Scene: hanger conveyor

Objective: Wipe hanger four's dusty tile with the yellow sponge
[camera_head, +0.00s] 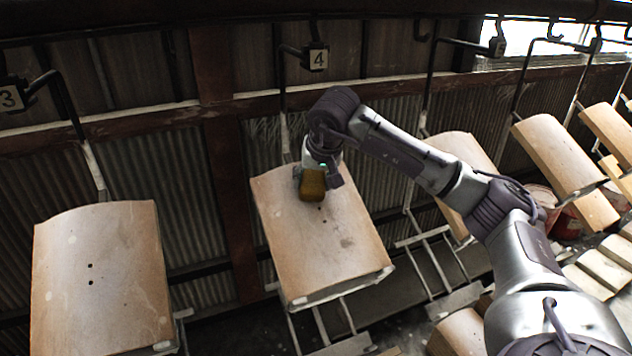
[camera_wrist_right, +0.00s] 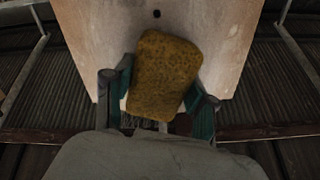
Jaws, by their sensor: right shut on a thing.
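The number 4 plate (camera_head: 318,59) marks the hanger that carries a tan curved tile (camera_head: 330,255). My right gripper (camera_head: 318,180) is at the upper part of this tile, shut on the yellow sponge (camera_head: 312,186). In the wrist view the sponge (camera_wrist_right: 163,76) sits between the two fingers (camera_wrist_right: 157,95) in front of the tile (camera_wrist_right: 95,30). I cannot tell whether the sponge touches the tile. My left gripper is not in view.
Hanger three's tile (camera_head: 100,275) hangs to the left under its number plate (camera_head: 10,97). More tiles (camera_head: 565,165) hang to the right, the nearest partly behind my right arm. A dark post (camera_head: 230,200) stands between hangers three and four.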

